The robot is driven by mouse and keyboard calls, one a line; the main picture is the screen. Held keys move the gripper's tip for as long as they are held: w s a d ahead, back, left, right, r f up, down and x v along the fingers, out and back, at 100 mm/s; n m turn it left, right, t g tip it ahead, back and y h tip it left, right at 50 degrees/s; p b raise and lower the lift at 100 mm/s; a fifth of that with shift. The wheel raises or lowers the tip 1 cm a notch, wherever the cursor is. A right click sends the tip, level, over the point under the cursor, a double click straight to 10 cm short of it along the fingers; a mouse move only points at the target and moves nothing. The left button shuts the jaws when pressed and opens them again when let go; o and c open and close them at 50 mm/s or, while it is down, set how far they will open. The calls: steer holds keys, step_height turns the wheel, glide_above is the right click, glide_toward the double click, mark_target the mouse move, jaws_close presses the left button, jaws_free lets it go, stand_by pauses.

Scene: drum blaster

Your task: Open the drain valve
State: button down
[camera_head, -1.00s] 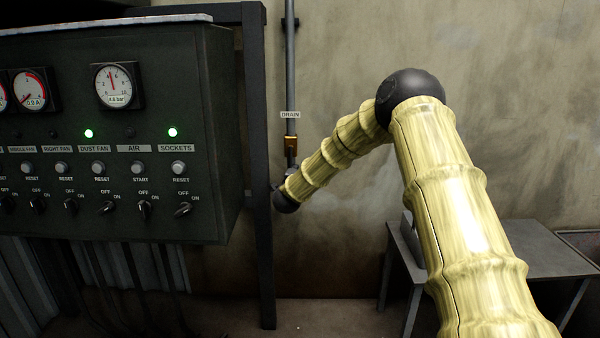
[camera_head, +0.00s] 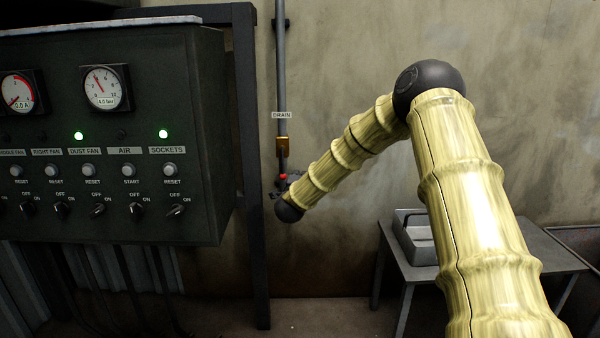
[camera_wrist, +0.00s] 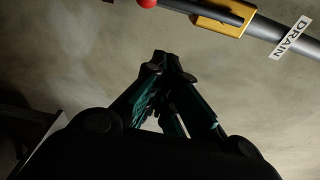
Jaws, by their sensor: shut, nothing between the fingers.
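The drain valve has a brass-yellow body (camera_head: 282,146) on the vertical grey pipe, below the DRAIN label (camera_head: 281,115). A red knob (camera_head: 284,177) shows just below the body, close to my arm's end. In the wrist view the yellow body (camera_wrist: 228,17) and red knob (camera_wrist: 147,3) lie along the top edge. My gripper (camera_wrist: 172,60) is shut and empty in the wrist view. Its tips point towards the pipe, with wall showing between them and the valve in the picture. In the head view my wrist partly hides the gripper beside the knob.
A dark control panel (camera_head: 215,130) with gauges and switches stands left of the pipe. Its pressure gauge (camera_head: 104,88) reads about 4.0 bar. A dark post (camera_head: 251,200) stands between panel and pipe. A grey table (camera_head: 520,250) with a metal box (camera_head: 418,245) is at right.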

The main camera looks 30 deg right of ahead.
steer(key=shift+v, duration=2.1)
steer(key=shift+w+a, duration=0.1)
